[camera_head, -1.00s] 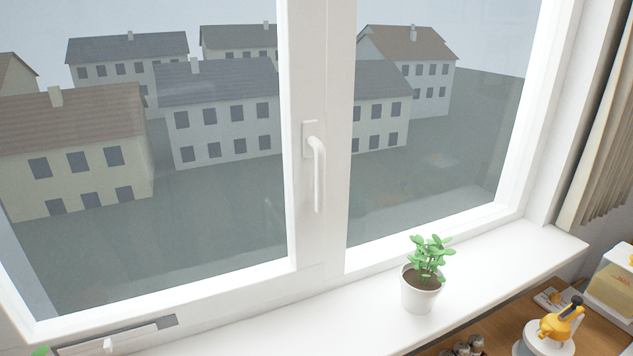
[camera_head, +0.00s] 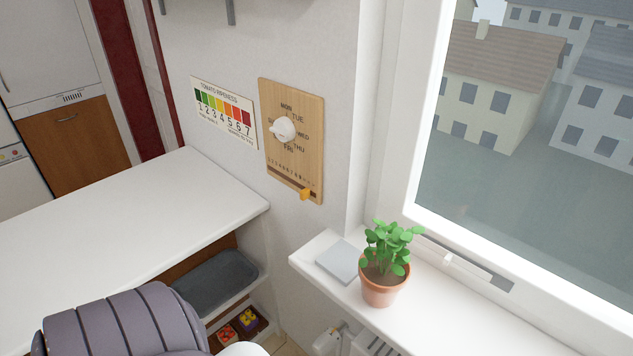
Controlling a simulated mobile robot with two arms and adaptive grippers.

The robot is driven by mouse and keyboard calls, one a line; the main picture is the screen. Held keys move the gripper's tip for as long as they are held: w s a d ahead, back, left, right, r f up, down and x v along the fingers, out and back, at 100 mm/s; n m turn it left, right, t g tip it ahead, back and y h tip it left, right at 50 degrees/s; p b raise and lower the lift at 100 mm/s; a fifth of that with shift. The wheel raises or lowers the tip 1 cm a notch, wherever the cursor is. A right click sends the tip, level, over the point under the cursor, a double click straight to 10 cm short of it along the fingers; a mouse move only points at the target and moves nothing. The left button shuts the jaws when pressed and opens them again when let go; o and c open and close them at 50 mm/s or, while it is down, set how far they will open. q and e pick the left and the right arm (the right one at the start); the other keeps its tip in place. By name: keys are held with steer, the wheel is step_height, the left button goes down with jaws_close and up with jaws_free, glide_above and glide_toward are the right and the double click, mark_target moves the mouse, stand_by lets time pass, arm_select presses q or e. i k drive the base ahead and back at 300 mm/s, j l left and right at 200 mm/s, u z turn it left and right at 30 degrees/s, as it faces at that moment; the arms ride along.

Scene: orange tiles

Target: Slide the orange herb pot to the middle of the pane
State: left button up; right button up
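An orange terracotta herb pot (camera_head: 382,284) with a bushy green plant stands upright on the white windowsill (camera_head: 440,318), near the sill's left end. A flat grey square (camera_head: 341,261) lies on the sill just left of the pot. The window pane (camera_head: 535,190) rises behind the sill at the right; only its left part is in view. Neither of my grippers shows in the head view.
A white counter (camera_head: 120,235) fills the left, with a grey tray (camera_head: 215,280) on a shelf below it. A wooden weekday board (camera_head: 292,142) and a tomato ripeness chart (camera_head: 224,112) hang on the wall. The sill right of the pot is clear as far as it shows.

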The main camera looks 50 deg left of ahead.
mark_target(385, 269)
steer(key=j+u, duration=0.1)
steer(key=u, duration=0.85)
